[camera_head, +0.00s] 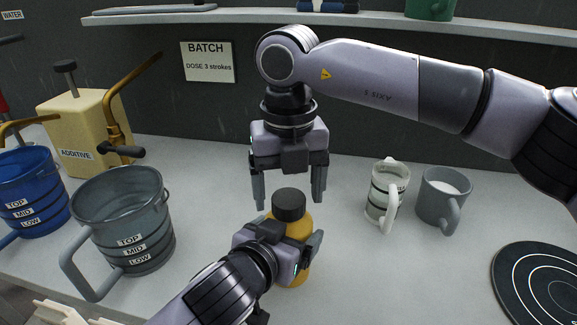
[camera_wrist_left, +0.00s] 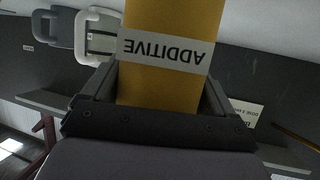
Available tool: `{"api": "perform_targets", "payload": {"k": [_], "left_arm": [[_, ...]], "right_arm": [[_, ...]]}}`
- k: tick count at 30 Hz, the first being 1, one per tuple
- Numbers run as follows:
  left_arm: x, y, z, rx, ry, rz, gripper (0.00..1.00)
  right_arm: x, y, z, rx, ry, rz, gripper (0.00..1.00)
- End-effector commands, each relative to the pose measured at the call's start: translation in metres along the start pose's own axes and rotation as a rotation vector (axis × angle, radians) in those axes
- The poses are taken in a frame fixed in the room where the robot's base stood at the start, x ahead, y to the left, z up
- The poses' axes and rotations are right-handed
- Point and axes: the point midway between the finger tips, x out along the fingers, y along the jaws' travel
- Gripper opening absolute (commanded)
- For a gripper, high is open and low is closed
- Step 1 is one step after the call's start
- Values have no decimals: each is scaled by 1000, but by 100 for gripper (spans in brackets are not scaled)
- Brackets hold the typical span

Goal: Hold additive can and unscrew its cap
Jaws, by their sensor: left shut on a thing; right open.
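The additive can is a yellow bottle (camera_head: 299,272) with a black cap (camera_head: 288,204), standing upright near the front middle of the table in the head view. The cap sits on the can. My left gripper (camera_head: 298,256) is shut around the can's body. In the left wrist view the can (camera_wrist_left: 172,85) with its ADDITIVE label fills the space between the fingers. My right gripper (camera_head: 290,190) points down above and behind the cap, its fingers open and apart, with nothing between them that I can see.
A clear grey jug (camera_head: 120,215) and a blue jug (camera_head: 30,190) stand at left, before a cream ADDITIVE pump box (camera_head: 75,130). A white mug (camera_head: 385,190) and a grey mug (camera_head: 443,200) stand at right. A dark ringed disc (camera_head: 545,285) lies at front right.

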Motion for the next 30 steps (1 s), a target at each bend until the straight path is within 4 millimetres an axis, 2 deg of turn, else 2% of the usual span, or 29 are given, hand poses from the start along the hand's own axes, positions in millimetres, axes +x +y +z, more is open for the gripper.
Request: {"api": "perform_targets", "payload": {"k": [4, 12, 13, 14, 18, 19, 21, 22, 24, 30], "left_arm": [[0, 0, 0, 1, 0, -1, 2], [0, 0, 0, 1, 0, -1, 2], [0, 0, 0, 1, 0, -1, 2], [0, 0, 0, 1, 0, -1, 2], [0, 0, 0, 1, 0, -1, 2], [0, 0, 0, 1, 0, -1, 2], [0, 0, 0, 1, 0, -1, 2], [0, 0, 0, 1, 0, -1, 2], [0, 0, 0, 1, 0, -1, 2], [0, 0, 0, 1, 0, -1, 2]], "right_arm": [[10, 0, 0, -1, 2, 0, 81], [12, 0, 0, 0, 0, 0, 81], [12, 0, 0, 0, 0, 0, 78], [12, 0, 0, 0, 0, 0, 68], [12, 0, 0, 0, 0, 0, 22], [12, 0, 0, 0, 0, 0, 19], [12, 0, 0, 0, 0, 0, 19], [12, 0, 0, 0, 0, 0, 58], [12, 0, 0, 0, 0, 0, 81], [12, 0, 0, 0, 0, 0, 81]]}}
